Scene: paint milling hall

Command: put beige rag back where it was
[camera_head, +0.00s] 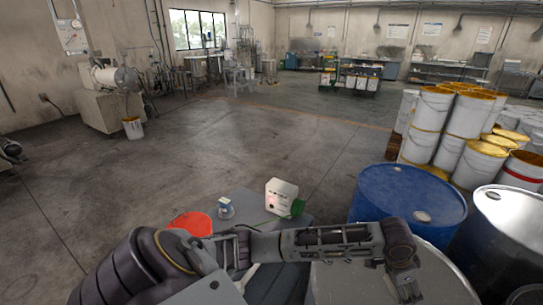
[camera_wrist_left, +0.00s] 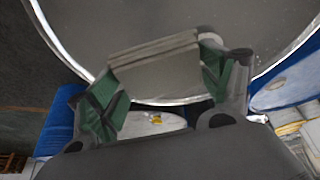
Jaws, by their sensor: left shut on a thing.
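The beige rag (camera_wrist_left: 155,62) shows in the left wrist view as a flat, folded, grey-beige stack of layers between the green-padded fingers of my left gripper (camera_wrist_left: 160,88). The gripper is shut on it. In the head view my left arm reaches across to the right, and the left gripper (camera_head: 408,288) points down over the grey drum (camera_head: 445,275). The rag cannot be made out in the head view. Whether it touches the drum top I cannot tell. My right gripper is not in view.
A blue drum (camera_head: 408,192) stands just behind the grey drum, and a shiny metal drum (camera_head: 505,225) stands to the right. Stacked white pails (camera_head: 465,115) stand behind.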

